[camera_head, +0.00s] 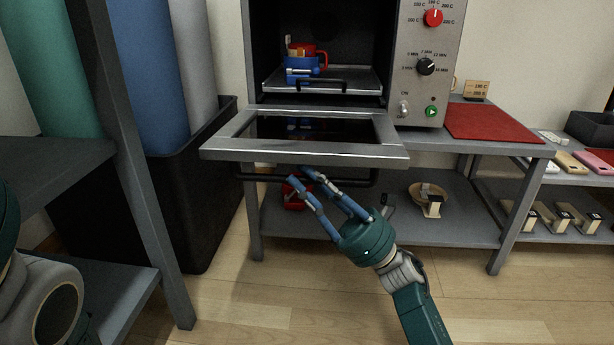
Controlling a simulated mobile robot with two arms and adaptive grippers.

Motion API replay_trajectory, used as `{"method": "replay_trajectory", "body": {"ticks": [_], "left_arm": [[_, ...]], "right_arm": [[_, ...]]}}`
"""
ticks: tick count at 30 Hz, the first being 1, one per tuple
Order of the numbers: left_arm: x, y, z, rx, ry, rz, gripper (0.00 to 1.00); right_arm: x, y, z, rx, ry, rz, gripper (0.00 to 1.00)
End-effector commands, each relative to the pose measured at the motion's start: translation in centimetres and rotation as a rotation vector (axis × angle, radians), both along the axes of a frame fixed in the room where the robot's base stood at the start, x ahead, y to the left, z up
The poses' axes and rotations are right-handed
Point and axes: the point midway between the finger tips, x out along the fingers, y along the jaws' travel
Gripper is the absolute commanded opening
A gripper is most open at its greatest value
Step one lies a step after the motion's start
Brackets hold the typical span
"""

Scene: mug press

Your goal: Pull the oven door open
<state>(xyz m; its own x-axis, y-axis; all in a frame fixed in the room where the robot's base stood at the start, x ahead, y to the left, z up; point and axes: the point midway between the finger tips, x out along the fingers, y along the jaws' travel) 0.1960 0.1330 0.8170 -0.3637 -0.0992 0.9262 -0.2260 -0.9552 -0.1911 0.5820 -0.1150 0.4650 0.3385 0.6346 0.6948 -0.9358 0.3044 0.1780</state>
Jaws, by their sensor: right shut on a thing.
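The oven (420,80) stands on a grey table, and its door (382,148) is swung down, roughly level, leaving the cavity open. The black bar handle (350,182) hangs below the door's front edge. My right gripper (298,182) reaches up from below with its blue fingers at the handle, shut on it. The exact finger contact is partly hidden under the door. Inside the oven, a tray (350,78) carries a blue and red mug-like item (303,63). My left gripper is out of view; only parts of my left arm show at the left edge.
A red mat (490,122) lies on the table right of the oven. A lower shelf holds a bowl (420,198) and a red object (292,195). A black bin with rolls (190,210) and a shelf post (150,220) stand at left. The floor in front is clear.

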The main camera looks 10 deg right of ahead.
Motion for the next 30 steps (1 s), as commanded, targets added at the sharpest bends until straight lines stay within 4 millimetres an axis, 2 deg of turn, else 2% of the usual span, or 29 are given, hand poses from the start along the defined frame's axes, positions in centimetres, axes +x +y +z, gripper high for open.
{"method": "replay_trajectory", "body": {"ticks": [12, 13, 16, 26, 30], "left_arm": [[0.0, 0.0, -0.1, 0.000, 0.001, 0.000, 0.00], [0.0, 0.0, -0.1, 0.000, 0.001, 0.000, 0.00], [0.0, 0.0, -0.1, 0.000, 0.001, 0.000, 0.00], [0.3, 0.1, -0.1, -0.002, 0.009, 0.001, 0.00], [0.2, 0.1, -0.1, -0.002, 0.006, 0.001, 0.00]], "right_arm": [[0.0, -0.1, 0.0, -0.001, -0.013, -0.002, 0.00], [0.0, -0.1, 0.0, -0.001, -0.013, -0.002, 0.21], [0.0, -0.1, 0.0, -0.001, -0.012, -0.001, 0.39], [-0.1, -0.1, -0.2, -0.001, -0.010, 0.000, 0.39], [-0.4, -1.0, -1.2, -0.001, -0.006, -0.002, 0.39]]}}
